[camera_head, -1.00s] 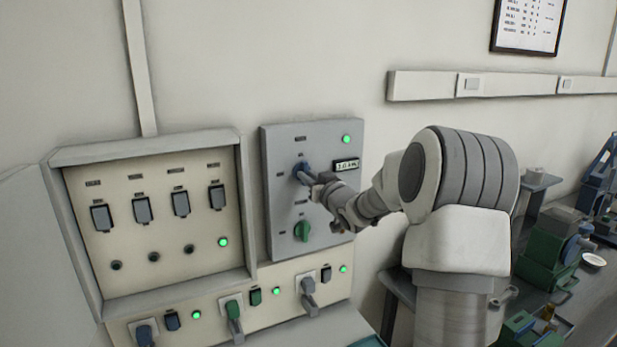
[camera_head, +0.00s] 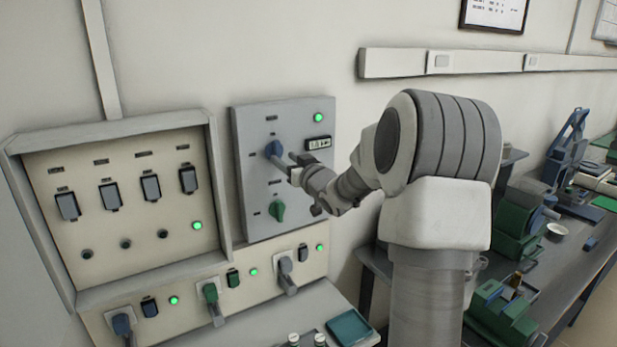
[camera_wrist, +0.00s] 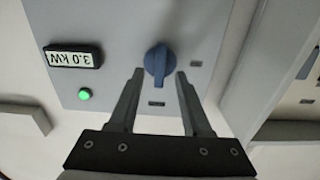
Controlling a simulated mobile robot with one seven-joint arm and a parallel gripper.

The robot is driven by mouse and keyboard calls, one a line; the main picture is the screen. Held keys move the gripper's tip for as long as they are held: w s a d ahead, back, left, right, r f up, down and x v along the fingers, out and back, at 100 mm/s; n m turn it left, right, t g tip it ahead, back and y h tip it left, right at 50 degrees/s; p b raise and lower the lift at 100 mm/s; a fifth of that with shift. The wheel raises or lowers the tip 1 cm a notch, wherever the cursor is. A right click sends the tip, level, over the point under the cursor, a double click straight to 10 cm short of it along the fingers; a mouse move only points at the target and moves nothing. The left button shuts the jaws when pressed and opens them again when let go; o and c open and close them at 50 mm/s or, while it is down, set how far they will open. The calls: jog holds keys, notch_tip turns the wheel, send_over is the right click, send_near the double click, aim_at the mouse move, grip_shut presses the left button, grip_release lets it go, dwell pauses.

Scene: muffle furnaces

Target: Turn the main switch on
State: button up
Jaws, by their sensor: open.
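A blue rotary switch knob (camera_head: 273,149) sits on the upper part of a grey wall panel (camera_head: 244,190). In the wrist view the blue knob (camera_wrist: 160,65) stands just beyond and between my two fingertips, its grip bar in line with the fingers. My gripper (camera_wrist: 157,73) is open, and its fingers lie on either side of the knob's lower end; I cannot tell whether they touch it. In the head view my gripper (camera_head: 284,160) reaches the knob from the right. A green lamp (camera_head: 318,117) is lit on the panel, above a small display (camera_head: 319,143) that reads 3.0 kW in the wrist view.
A green knob (camera_head: 277,211) is lower on the same panel. An open cabinet (camera_head: 115,163) with several breakers stands to the left. Below are plugs and sockets with lit green lamps. A bench (camera_head: 540,275) with equipment is at the right.

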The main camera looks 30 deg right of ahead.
jog(key=s+b, duration=0.1)
jog(key=s, duration=1.3)
jog(key=shift+s+d, duration=0.2)
jog(key=shift+s, duration=0.05)
jog(key=shift+w+a, duration=0.1)
